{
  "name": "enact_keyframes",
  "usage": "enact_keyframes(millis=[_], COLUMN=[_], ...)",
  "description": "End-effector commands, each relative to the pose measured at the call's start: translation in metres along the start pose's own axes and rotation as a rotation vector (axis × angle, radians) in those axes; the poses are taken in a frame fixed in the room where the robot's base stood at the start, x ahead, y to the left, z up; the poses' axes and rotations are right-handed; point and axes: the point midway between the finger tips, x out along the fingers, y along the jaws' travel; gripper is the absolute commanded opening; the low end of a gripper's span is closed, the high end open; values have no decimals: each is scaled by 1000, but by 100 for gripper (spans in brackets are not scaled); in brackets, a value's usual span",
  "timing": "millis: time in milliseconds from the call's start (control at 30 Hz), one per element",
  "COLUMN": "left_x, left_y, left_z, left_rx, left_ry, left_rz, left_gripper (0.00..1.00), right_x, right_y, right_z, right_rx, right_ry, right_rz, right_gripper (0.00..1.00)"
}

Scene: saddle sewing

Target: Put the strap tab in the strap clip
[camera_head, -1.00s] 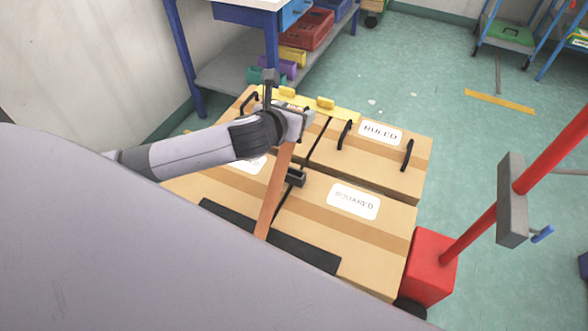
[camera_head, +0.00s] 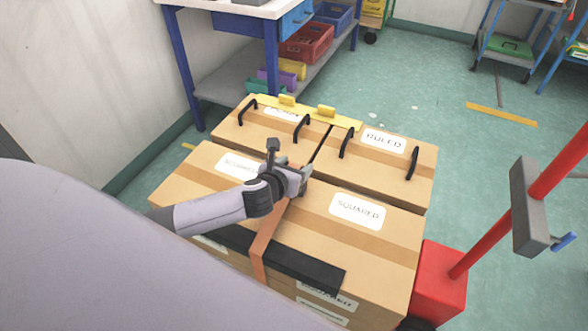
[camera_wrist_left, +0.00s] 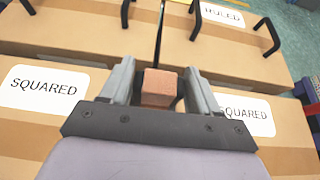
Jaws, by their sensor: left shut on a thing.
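The orange-brown strap (camera_head: 264,238) comes up over the front edge of the boxes and runs to my left gripper (camera_head: 300,178). My left gripper is low over the box tops, near the seam between the two front boxes. In the left wrist view, its fingers (camera_wrist_left: 160,82) are shut on the strap tab (camera_wrist_left: 159,87), a reddish-brown block. The strap clip is not clearly visible now; the gripper appears to cover its place on the seam. I cannot tell whether the tab touches the clip. My right gripper is not in view.
Cardboard boxes (camera_head: 400,238) stand close together, with black handles (camera_head: 347,142) on the rear ones. A black strip (camera_head: 310,269) lies along the front edge. A red post base (camera_head: 440,280) stands at right. A blue-legged workbench (camera_head: 187,85) is behind.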

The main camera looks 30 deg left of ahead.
Motion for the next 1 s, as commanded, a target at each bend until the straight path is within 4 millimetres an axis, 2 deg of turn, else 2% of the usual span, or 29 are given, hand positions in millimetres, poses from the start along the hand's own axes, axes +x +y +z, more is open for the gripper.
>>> enact_keyframes(millis=[267,300,367,767,867,1000], left_x=[1,1,1,-4,-14,-37], left_y=[0,0,0,0,0,0], left_z=[-1,-1,-1,2,2,3], left_rx=[0,0,0,1,2,2], left_ry=[-1,-1,-1,0,1,1], left_rz=[0,0,0,0,-1,-1], left_gripper=[29,68,87,87,87,87], right_x=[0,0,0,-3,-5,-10], right_y=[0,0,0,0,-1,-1], right_z=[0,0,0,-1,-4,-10], right_rx=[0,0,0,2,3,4], right_ry=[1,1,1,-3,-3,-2], right_rz=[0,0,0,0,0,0], right_gripper=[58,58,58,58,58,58])
